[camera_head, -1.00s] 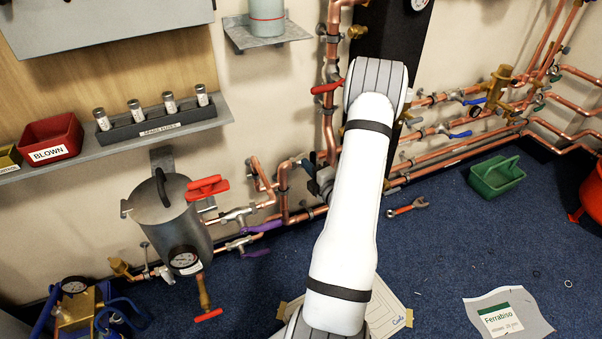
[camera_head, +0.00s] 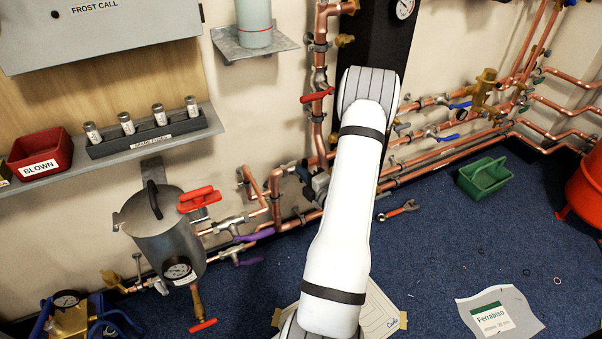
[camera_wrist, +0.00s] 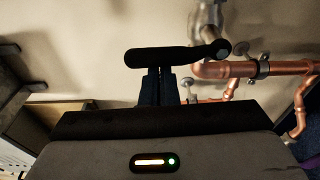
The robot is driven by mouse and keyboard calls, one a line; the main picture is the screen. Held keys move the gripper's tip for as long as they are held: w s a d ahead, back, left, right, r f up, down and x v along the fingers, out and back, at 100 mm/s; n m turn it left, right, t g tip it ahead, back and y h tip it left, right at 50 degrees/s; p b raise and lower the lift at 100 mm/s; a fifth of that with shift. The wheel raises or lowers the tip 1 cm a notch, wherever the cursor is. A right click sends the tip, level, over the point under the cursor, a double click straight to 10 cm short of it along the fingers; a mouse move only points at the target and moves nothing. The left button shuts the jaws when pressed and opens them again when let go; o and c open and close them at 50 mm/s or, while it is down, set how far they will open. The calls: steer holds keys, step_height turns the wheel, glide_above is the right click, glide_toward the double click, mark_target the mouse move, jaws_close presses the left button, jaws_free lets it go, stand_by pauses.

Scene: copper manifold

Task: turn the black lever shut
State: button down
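The black lever (camera_wrist: 178,56) lies nearly level across the upper middle of the wrist view, its rounded end at the right. It sits beside a metal valve body (camera_wrist: 207,18) on a copper pipe. My gripper (camera_wrist: 160,72) has its two dark fingers close together, with only a thin gap between them. Their tips meet the underside of the lever in the picture, left of its middle. The lever crosses the finger pair and does not lie between them. I cannot tell whether they touch.
Copper pipes (camera_wrist: 225,70) run right of the lever in the wrist view. In the head view, a red lever (camera_head: 317,95) and purple levers (camera_head: 254,234) are left of my arm. A steel pot (camera_head: 163,228) stands further left. A green caddy (camera_head: 485,177) and wrench (camera_head: 397,211) lie right.

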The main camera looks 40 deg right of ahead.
steer(key=s+a+p, duration=0.3)
steer(key=s+a, duration=0.1)
steer(key=s, duration=0.4)
steer(key=shift+s+a, duration=0.15)
steer(key=shift+a, duration=0.15)
